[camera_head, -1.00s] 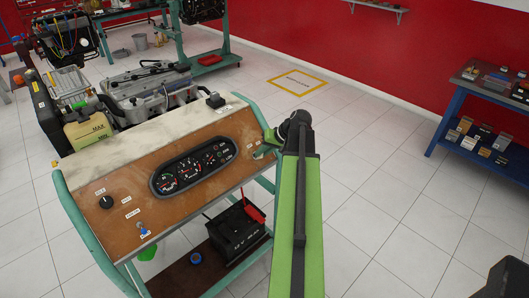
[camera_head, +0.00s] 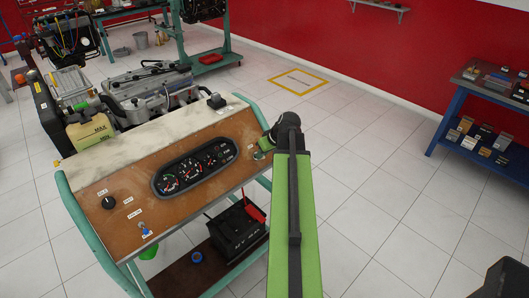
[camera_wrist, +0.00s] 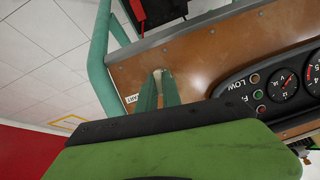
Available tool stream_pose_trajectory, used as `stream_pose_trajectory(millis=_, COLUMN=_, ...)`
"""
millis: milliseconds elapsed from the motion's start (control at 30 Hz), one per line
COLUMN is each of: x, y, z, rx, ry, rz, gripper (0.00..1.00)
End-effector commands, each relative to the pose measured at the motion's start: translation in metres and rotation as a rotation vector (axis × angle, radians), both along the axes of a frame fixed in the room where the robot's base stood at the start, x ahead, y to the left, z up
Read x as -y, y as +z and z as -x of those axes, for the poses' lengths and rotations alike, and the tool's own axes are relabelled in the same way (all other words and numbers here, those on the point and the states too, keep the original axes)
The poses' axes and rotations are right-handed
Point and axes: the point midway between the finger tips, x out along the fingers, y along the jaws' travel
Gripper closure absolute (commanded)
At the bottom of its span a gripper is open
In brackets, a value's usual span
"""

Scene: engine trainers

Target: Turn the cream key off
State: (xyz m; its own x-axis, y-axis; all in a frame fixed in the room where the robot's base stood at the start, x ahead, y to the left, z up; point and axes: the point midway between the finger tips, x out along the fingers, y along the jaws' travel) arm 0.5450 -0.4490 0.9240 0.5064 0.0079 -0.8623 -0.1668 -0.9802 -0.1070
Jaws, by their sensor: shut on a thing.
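My gripper (camera_wrist: 160,84) is shut at the right end of the brown dashboard panel (camera_wrist: 190,58), its two green fingers reaching to the panel face. A small pale bit of the cream key (camera_wrist: 157,73) shows between the fingertips in the wrist view. The rest of the key is hidden, so I cannot tell its angle. In the head view my gripper (camera_head: 262,152) is at the panel's right edge, and my arm hides the key there. A small white label (camera_wrist: 131,99) sits beside the fingers.
The gauge cluster (camera_head: 195,168) is left of my gripper. A black knob (camera_head: 108,202) and a blue-tipped switch (camera_head: 145,229) are at the panel's left. A battery (camera_head: 236,228) with a red clamp stands below. A blue bench (camera_head: 446,118) stands right, with open tiled floor between.

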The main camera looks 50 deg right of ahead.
Motion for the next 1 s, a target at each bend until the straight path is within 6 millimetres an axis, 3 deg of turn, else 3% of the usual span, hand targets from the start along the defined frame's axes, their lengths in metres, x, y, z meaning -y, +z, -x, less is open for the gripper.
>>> stream_pose_trajectory(millis=333, x=-0.0016, y=-0.0009, z=0.002, rx=-0.014, ry=0.094, rz=0.101, gripper=1.0)
stream_pose_trajectory(millis=867, x=-0.001, y=-0.0008, z=0.002, rx=-0.015, ry=0.109, rz=0.118, gripper=1.0)
stream_pose_trajectory(millis=900, x=-0.0009, y=-0.0008, z=0.0019, rx=-0.014, ry=0.109, rz=0.118, gripper=0.87)
stream_pose_trajectory(millis=1000, x=-0.0007, y=-0.0006, z=0.0016, rx=-0.013, ry=0.108, rz=0.118, gripper=0.74)
